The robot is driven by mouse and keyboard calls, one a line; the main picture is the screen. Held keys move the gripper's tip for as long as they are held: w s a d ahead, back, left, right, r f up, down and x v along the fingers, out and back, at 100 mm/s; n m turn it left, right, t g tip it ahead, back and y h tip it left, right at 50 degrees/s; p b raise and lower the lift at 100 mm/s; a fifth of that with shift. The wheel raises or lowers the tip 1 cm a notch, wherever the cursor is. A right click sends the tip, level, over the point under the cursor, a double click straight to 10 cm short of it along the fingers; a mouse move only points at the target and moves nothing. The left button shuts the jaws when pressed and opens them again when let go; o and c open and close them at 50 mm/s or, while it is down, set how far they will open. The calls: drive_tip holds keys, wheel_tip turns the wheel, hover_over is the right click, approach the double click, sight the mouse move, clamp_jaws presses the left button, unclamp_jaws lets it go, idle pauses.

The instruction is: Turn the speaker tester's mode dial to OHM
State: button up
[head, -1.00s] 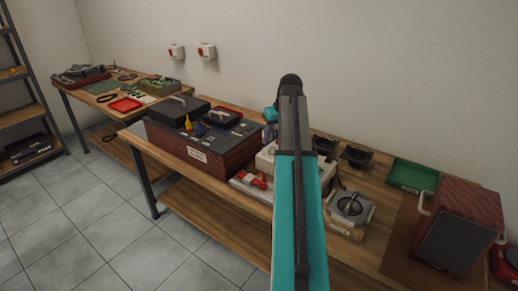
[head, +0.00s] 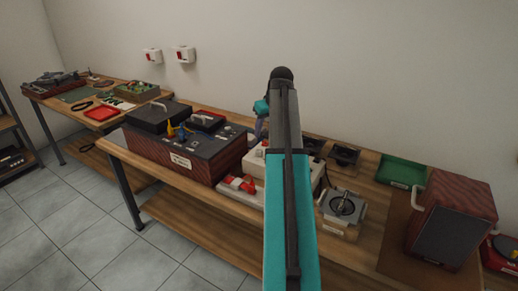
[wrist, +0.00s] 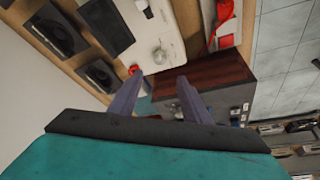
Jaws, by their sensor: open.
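The speaker tester looks to be the cream box (head: 254,162) on the bench, largely hidden behind my arm in the head view. In the wrist view its cream top (wrist: 165,20) lies at the upper middle, with a dark panel (wrist: 106,27), a red button (wrist: 134,70) and a pale round knob (wrist: 160,56), likely the mode dial. Its markings are too small to read. My gripper (wrist: 160,98) is open and empty, its fingers apart below the knob in the picture. In the head view my gripper (head: 262,127) is mostly hidden behind the arm.
A dark wood-sided unit (head: 170,155) stands left of the tester. A white tray with red parts (head: 240,188) lies in front. To the right are a speaker driver on a stand (head: 342,207), a green tray (head: 401,171) and a speaker cabinet (head: 450,225).

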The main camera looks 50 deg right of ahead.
sight(259, 151)
drive_tip(key=shift+p+x, duration=0.65)
drive_tip(key=shift+x, duration=5.7)
drive_tip(key=c, duration=1)
drive_tip(key=shift+c, duration=0.2)
